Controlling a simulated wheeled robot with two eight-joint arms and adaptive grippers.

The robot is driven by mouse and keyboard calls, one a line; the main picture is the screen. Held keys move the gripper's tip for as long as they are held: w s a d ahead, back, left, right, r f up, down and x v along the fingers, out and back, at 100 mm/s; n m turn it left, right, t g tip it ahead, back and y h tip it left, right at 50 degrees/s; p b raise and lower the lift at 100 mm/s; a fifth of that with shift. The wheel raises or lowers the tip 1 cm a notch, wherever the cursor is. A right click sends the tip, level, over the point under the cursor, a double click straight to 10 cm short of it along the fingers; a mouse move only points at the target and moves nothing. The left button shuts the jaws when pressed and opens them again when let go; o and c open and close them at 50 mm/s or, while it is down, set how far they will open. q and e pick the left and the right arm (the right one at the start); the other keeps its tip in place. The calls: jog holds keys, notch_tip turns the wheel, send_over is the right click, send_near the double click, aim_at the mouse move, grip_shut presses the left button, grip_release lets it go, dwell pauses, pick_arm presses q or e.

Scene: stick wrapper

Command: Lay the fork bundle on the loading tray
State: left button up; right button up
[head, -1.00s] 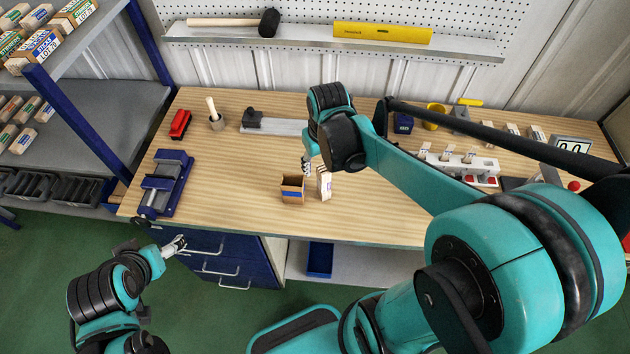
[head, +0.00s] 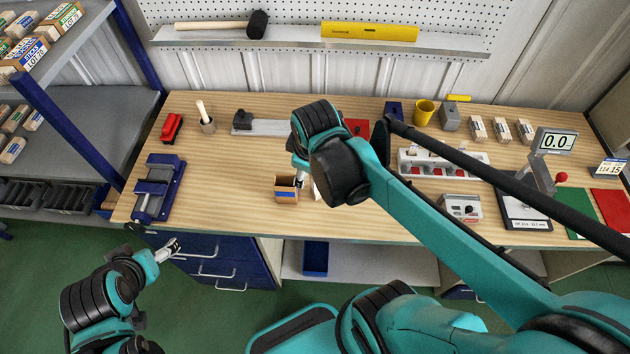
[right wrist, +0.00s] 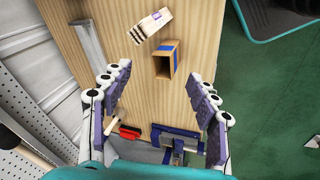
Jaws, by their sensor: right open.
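The fork bundle appears to be the pale wooden bundle with a purple label, lying in the right wrist view (right wrist: 151,25). In the head view only a pale sliver of it (head: 317,192) shows beside my right arm. A small open box with a blue band (head: 286,189) is next to it, also in the right wrist view (right wrist: 166,62). My right gripper (right wrist: 152,82) is open and empty, pointing down over the bench. My left gripper (head: 173,246) is low, off the bench's front edge; its jaws are too small to read. I cannot tell surely which thing is the loading tray.
A long grey channel (head: 272,128) with a black block lies at the back. A blue vice (head: 155,187) stands at left. A white rack (head: 415,164), a small device (head: 461,207) and a scale (head: 523,211) stand right.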

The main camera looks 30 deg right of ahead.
jog(key=w+d+f+n+g, duration=0.1)
jog(key=w+f+n, duration=0.1)
jog(key=n, duration=0.1)
jog(key=w+d+f+n+g, duration=0.1)
jog(key=w+d+f+n, duration=0.1)
jog(key=n, duration=0.1)
jog(key=w+d+f+n+g+h, duration=0.1)
jog(key=w+n, duration=0.1)
jog(key=n, duration=0.1)
jog(key=shift+w+d+f+g+p, duration=0.1)
jog(key=shift+d+f+g+p, duration=0.05)
jog(key=shift+f+g+p, duration=0.2)
jog(key=shift+n, duration=0.3)
jog(key=f, duration=0.2)
jog(key=d+f+b, duration=0.1)
jog(key=f, duration=0.4)
jog(key=shift+s+d+f+b, duration=0.2)
jog(key=shift+f+b, duration=0.15)
jog(key=shift+b, duration=0.05)
grip_shut()
